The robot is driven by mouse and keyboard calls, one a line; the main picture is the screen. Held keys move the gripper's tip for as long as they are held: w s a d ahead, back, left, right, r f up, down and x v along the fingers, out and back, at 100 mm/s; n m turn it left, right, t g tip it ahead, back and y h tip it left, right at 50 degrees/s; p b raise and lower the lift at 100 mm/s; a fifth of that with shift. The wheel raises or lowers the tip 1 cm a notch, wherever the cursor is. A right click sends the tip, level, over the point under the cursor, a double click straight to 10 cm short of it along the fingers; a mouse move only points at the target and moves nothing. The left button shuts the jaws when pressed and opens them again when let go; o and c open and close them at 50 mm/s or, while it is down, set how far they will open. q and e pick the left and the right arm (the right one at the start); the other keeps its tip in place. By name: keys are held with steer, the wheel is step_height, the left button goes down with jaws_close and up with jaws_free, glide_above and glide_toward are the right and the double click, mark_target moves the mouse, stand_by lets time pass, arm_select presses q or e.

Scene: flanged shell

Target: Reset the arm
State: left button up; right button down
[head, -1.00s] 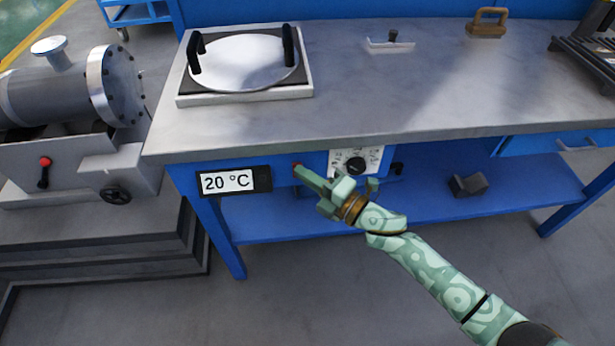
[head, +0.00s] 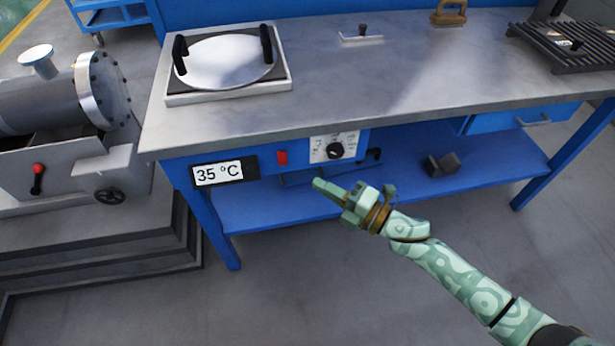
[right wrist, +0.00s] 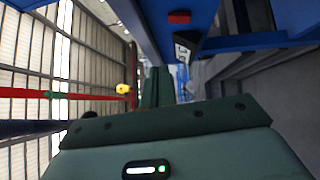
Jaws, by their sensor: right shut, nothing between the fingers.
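My right gripper (head: 328,188) is shut and empty. It hangs in front of the blue workbench (head: 290,119), below the control panel, apart from it. My right arm comes in from the lower right. The red switch (head: 282,157) on the panel is uncovered, left of the white dial (head: 334,148) with its black knob. The display (head: 219,173) reads 35 °C. In the right wrist view the shut fingers (right wrist: 158,85) point away from the camera, and the red switch (right wrist: 179,17) shows at the top. My left gripper is out of view.
On the bench top stand a square heating plate (head: 228,97) with a round metal disc and two black handles, a small handled plate (head: 361,36) and a black grate (head: 566,50). A flanged shell (head: 92,90) sits on a stand at the left. The floor (head: 330,290) in front is clear.

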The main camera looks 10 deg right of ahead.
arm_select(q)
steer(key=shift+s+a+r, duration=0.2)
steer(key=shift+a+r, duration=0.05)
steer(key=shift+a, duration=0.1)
arm_select(e)
steer(key=shift+v, duration=0.9)
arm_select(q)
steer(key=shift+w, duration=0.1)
arm_select(e)
steer(key=shift+r, duration=0.1)
